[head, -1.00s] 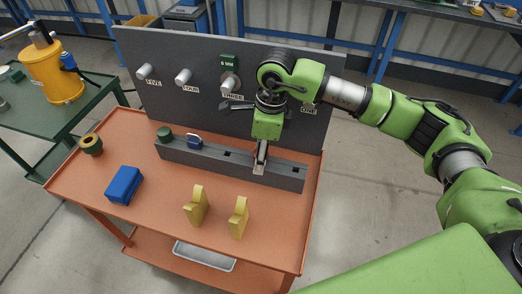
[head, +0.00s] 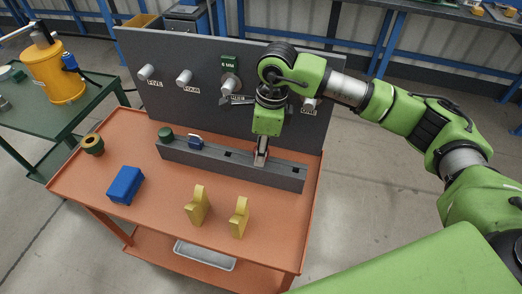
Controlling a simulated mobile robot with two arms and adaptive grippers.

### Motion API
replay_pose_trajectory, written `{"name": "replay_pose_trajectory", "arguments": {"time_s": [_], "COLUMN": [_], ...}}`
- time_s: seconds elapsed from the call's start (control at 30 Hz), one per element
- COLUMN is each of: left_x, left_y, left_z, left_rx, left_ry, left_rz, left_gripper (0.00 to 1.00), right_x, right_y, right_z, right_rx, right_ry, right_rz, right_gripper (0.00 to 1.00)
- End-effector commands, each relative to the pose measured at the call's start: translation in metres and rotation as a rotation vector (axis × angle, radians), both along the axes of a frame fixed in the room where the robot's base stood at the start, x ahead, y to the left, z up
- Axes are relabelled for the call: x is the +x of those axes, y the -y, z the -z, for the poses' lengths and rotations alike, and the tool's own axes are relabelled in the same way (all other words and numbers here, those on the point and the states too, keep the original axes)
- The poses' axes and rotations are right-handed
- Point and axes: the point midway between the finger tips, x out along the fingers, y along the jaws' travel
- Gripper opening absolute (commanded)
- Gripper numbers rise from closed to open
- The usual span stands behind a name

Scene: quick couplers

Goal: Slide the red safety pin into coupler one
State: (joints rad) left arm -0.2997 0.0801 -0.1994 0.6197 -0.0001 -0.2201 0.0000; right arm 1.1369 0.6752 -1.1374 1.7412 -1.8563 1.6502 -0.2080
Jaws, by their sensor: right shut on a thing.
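My right gripper (head: 261,158) points down at the dark grey rail (head: 292,178) on the orange bench. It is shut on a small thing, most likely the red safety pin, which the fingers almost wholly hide. Coupler one (head: 311,102) is on the upright grey panel at the right, above the label ONE, partly hidden by my right arm. It is up and to the right of the gripper. My left gripper is not in view.
Couplers five (head: 145,72), four (head: 184,77) and three (head: 229,84) stick out of the panel (head: 200,125). A blue box (head: 125,186) and two yellow pieces (head: 197,207) stand in front.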

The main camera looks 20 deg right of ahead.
Motion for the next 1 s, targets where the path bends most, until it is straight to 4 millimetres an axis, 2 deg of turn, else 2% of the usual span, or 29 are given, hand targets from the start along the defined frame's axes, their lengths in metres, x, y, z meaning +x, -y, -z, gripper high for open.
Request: {"name": "replay_pose_trajectory", "arguments": {"time_s": [1.0], "left_x": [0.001], "left_y": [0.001], "left_z": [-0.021], "left_rx": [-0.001], "left_ry": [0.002], "left_rz": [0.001], "left_gripper": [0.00], "right_x": [0.000], "right_y": [0.000], "right_z": [-0.042], "right_rx": [0.001], "right_ry": [0.000], "right_rz": [0.000], "right_gripper": [0.02]}}
